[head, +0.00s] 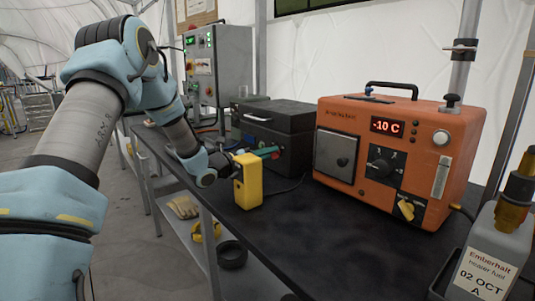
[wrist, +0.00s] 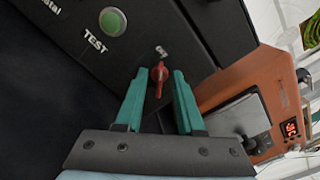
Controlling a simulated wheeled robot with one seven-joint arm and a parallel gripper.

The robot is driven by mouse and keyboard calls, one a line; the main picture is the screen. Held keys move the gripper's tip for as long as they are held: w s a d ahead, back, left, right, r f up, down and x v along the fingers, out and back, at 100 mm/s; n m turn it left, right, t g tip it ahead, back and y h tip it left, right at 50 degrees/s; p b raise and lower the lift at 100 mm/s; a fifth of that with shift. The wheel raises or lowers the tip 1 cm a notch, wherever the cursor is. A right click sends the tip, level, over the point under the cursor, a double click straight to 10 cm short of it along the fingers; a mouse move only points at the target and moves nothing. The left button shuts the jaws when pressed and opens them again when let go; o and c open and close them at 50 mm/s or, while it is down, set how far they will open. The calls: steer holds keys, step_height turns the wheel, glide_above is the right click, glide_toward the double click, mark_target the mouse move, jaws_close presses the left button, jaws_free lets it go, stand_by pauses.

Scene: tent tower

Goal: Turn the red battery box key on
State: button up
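The black battery box (head: 292,141) stands on the bench left of the orange unit. Its front fills the upper part of the wrist view, with a green TEST button (wrist: 113,21). The red key (wrist: 158,76) sits on that front near a small metal toggle (wrist: 161,51). My gripper (wrist: 160,73) is open, its teal fingers on either side of the key with a visible gap on each side. Whether the fingertips reach past the key in depth is hard to tell. In the head view my gripper (head: 268,152) is at the box front; the key is not clear there.
A yellow block (head: 247,181) stands on the dark bench (head: 300,235) just in front of my gripper and hides part of it. The orange heater unit (head: 395,155) showing -10 C stands to the right. A fuel bottle (head: 490,255) is at the near right. The bench middle is clear.

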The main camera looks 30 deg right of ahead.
jaws_close()
stand_by(0.6)
